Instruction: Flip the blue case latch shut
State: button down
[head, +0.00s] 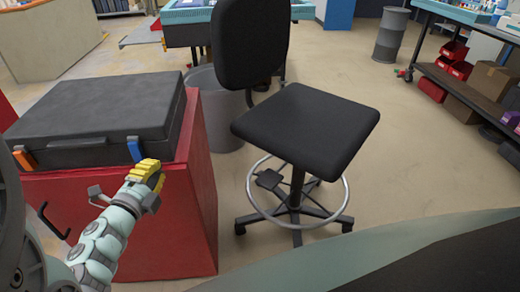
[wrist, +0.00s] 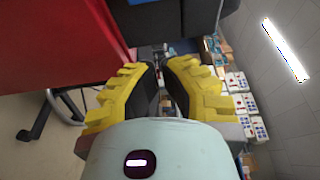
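The black case (head: 95,108) lies closed on top of a red cabinet at the left. Its blue latch (head: 135,150) is on the front side near the right corner; whether it is fully shut is too small to tell. An orange latch (head: 25,158) is at the left of the same side. My gripper (head: 150,165), with yellow fingers, is just in front of and slightly below the blue latch, with no clear contact. In the wrist view the fingers (wrist: 161,66) are a little apart with nothing between them. A blue patch (wrist: 119,6) at the top edge there appears to be the latch.
The red cabinet (head: 190,215) stands right below my gripper, with a dark handle on its front. A black swivel chair (head: 305,130) is to the right, and a grey bin (head: 215,110) is behind the cabinet.

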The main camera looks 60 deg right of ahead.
jog(key=v, duration=0.5)
jog(key=shift+a, duration=0.15)
